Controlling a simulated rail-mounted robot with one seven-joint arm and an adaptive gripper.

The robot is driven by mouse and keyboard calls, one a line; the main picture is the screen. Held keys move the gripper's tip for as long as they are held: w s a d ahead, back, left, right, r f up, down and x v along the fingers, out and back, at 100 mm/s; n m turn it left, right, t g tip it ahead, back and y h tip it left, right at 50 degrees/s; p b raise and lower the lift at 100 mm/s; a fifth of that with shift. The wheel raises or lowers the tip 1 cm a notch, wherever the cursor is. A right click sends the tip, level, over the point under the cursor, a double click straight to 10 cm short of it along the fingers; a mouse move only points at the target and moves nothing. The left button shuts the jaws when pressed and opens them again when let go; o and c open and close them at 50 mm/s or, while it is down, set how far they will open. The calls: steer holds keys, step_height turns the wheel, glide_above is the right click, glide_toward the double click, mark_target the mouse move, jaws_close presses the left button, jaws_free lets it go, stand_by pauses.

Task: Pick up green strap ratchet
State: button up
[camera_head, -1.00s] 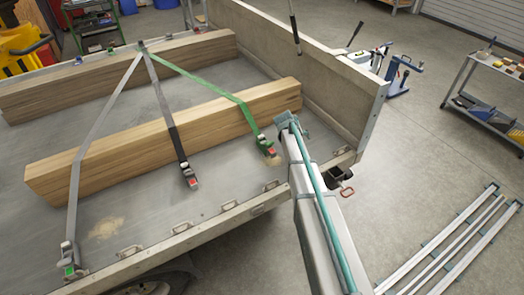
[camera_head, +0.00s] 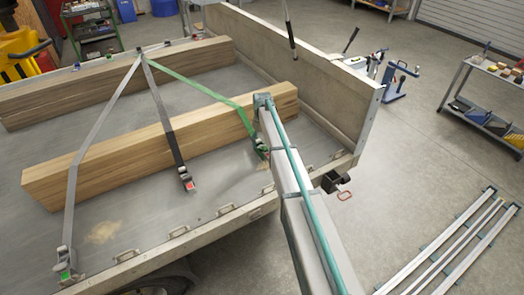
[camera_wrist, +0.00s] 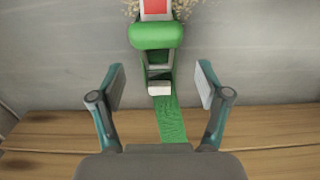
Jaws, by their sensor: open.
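The green strap ratchet (camera_head: 262,148) lies on the trailer bed at the end of the green strap (camera_head: 200,85), partly hidden by my arm in the head view. In the wrist view the ratchet (camera_wrist: 156,40) has a rounded green handle, a red and white part above it, and a metal frame. The green strap (camera_wrist: 170,120) runs from it toward the wooden beam. My gripper (camera_wrist: 160,80) is open, with one finger on each side of the ratchet's lower frame and visible gaps to both. I cannot tell the height above the ratchet.
The near wooden beam (camera_head: 100,165) lies behind the ratchet. Two grey straps end in other ratchets, one at the middle (camera_head: 186,180) and one at the left (camera_head: 65,262). The trailer's end wall (camera_head: 330,85) rises to the right. Metal handles line the bed's near edge.

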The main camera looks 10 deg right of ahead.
mark_target(264, 155)
steer(key=shift+d+f+p, duration=0.1)
steer(key=shift+f+p, duration=1.2)
steer(key=shift+f, duration=1.4)
jaws_close()
